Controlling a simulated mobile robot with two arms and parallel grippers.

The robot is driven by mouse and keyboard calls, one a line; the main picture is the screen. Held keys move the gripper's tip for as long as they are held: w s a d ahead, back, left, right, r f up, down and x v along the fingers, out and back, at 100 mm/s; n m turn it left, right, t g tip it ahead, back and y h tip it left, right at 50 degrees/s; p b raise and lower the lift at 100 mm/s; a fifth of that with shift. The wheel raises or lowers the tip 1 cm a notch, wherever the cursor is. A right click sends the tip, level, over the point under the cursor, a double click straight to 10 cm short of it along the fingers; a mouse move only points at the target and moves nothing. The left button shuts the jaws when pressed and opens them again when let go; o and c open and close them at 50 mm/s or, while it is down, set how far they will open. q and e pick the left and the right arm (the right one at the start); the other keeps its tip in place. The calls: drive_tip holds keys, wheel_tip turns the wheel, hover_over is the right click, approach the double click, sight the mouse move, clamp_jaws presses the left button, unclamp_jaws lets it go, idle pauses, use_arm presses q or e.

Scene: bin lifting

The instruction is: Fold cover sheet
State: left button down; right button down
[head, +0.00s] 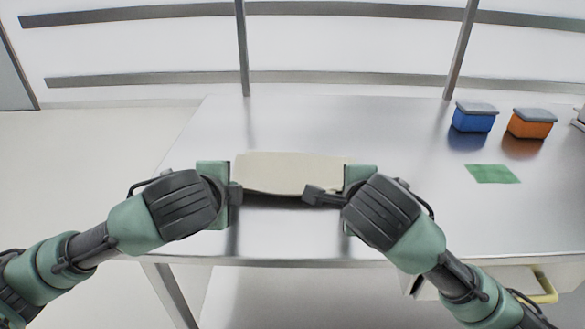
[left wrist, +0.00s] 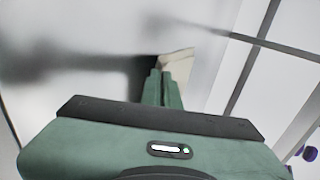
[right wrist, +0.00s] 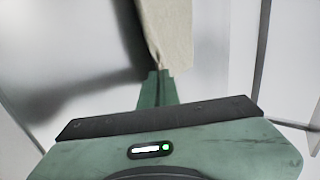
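The beige cover sheet (head: 290,172) lies across the table's middle in the head view. Its near edge looks raised, with a dark shadow under it. My left gripper (head: 236,194) is at its near left corner. In the left wrist view its fingers (left wrist: 163,78) are together at the sheet's edge (left wrist: 178,66). My right gripper (head: 318,195) is at the near right part. In the right wrist view its fingers (right wrist: 160,76) are together on the sheet's narrowed corner (right wrist: 167,30). The grippers hide parts of both near corners.
The sheet is on a shiny metal table (head: 330,120). A blue bin (head: 473,121) and an orange bin (head: 530,128), both with grey lids, stand at the back right. A green square (head: 492,174) lies in front of them. The table's back left is clear.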

use_arm(q)
drive_tip(key=c, duration=1.3)
unclamp_jaws()
use_arm(e)
drive_tip(key=c, duration=1.3)
unclamp_jaws()
use_arm(q)
drive_tip(key=shift+r, duration=0.35)
use_arm(e)
drive_tip(key=shift+s+r, duration=0.1)
drive_tip(key=shift+r, duration=0.2)
use_arm(q)
drive_tip(key=s+r, duration=0.4)
drive_tip(key=r, duration=0.1)
drive_tip(key=s+r, duration=0.2)
drive_tip(key=r, duration=0.1)
drive_tip(key=shift+r, duration=0.1)
use_arm(e)
drive_tip(key=s+r, duration=0.4)
drive_tip(key=r, duration=0.1)
drive_tip(key=s+r, duration=0.1)
drive_tip(key=r, duration=0.2)
drive_tip(key=shift+s+r, duration=0.15)
drive_tip(key=shift+s, duration=0.25)
